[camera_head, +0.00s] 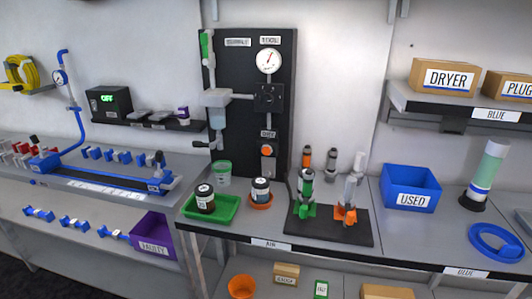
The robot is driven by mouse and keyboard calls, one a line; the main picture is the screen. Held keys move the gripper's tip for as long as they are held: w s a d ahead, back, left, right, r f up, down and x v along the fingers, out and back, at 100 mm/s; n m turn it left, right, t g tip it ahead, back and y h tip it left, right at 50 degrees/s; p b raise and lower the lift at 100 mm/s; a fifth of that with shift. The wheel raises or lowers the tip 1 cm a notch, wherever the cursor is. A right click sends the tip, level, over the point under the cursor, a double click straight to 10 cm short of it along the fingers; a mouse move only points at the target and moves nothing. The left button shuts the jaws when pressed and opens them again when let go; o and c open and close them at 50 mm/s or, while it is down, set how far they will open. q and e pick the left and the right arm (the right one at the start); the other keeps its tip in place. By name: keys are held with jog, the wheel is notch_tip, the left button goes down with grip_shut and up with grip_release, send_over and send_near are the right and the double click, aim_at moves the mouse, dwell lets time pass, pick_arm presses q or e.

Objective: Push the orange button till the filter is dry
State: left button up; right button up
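The orange button (267,150) sits low on the black upright panel (225,70), just under a small white label. A round white gauge (269,61) is mounted higher on the same panel. A pale grey block with a translucent bowl (217,119) hangs at the panel's left side; I cannot tell whether this is the filter or whether it is dry. Neither of my grippers shows in this view, and nothing is touching the button.
Below the panel are a green tray (226,210) with a dark jar, an orange dish (261,203) with another jar, and a black base (328,224) with upright fittings. A blue USED bin (411,200) stands right. A shelf (450,104) overhangs the right bench.

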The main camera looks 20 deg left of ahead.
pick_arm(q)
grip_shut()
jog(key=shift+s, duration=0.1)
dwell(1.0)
